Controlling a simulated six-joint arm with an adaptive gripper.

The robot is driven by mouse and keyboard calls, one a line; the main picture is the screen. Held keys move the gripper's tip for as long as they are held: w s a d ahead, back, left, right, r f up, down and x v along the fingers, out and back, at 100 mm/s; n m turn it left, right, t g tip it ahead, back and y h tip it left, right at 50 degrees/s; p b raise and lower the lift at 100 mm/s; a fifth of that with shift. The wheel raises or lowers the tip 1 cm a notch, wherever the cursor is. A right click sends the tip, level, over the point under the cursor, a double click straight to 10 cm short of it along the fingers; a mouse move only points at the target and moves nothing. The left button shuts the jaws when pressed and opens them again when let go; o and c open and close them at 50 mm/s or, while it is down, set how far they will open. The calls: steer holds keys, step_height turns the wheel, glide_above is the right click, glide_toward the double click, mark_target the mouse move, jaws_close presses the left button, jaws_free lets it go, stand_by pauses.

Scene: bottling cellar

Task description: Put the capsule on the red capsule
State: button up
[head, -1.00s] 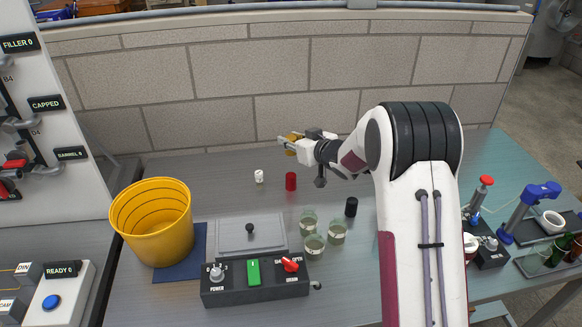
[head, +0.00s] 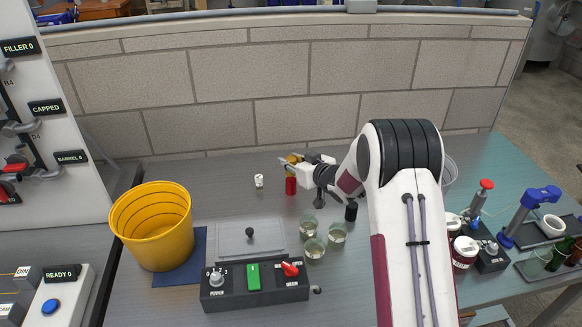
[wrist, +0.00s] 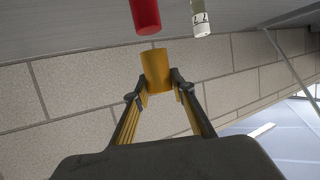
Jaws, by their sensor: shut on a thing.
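My gripper (head: 291,164) is shut on a gold capsule (wrist: 157,68); its fingers hold the capsule's sides in the wrist view. In the head view the gold capsule shows only partly, above the red capsule (head: 291,187), which stands upright on the table. The red capsule also shows at the top of the wrist view (wrist: 145,14), cut by the edge. A small gap shows between the two capsules in the wrist view.
A white capsule (head: 259,181) stands just left of the red one. A black capsule (head: 351,212) and several glasses (head: 314,248) stand nearer. A yellow bucket (head: 152,230) is at left, with a control box (head: 255,288) in front. A block wall (head: 260,120) rises behind.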

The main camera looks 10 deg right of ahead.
steer(key=shift+f, duration=1.15)
steer(key=shift+f, duration=0.1)
steer(key=o, duration=0.6)
steer(key=shift+o, duration=0.2)
step_height(320, 180, up, 8)
steer(key=s+d, duration=0.1)
steer(key=s, duration=0.1)
steer(key=shift+s, duration=0.3)
